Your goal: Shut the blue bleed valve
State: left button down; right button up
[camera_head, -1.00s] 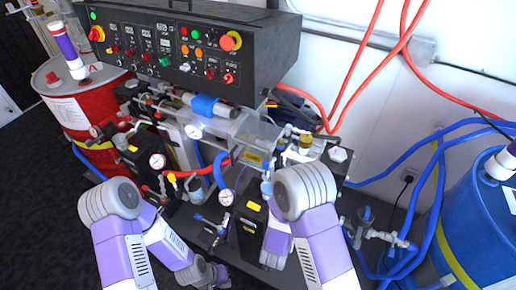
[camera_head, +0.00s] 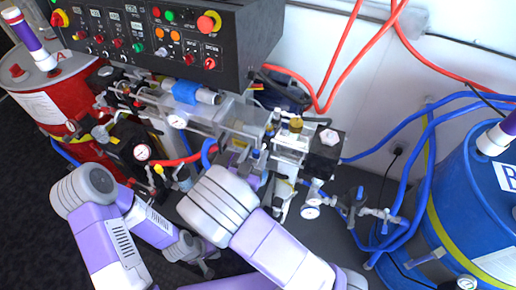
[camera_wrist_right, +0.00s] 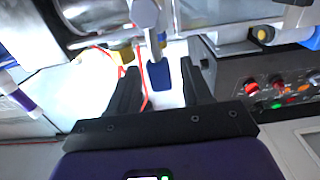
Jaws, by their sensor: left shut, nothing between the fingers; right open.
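The blue bleed valve handle (camera_wrist_right: 160,75) hangs on a metal stem in the right wrist view. It lies between the two black fingers of my right gripper (camera_wrist_right: 162,82), which is open, with gaps visible on both sides. In the head view a small blue handle (camera_head: 256,154), likely the same one, shows beside the clear block at the machine's right end. My right gripper is mostly hidden there behind my right arm. My left gripper (camera_head: 201,258) is low at the front, shut and empty, away from the valve.
The black control panel (camera_head: 160,35) with buttons overhangs the machine. Gauges and red and blue hoses crowd the area around the pump. A red drum (camera_head: 45,95) stands at left and a blue drum (camera_head: 470,210) at right. Piping (camera_head: 360,205) runs low between the machine and the blue drum.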

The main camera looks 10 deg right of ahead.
jog(key=shift+x, duration=1.35)
grip_shut()
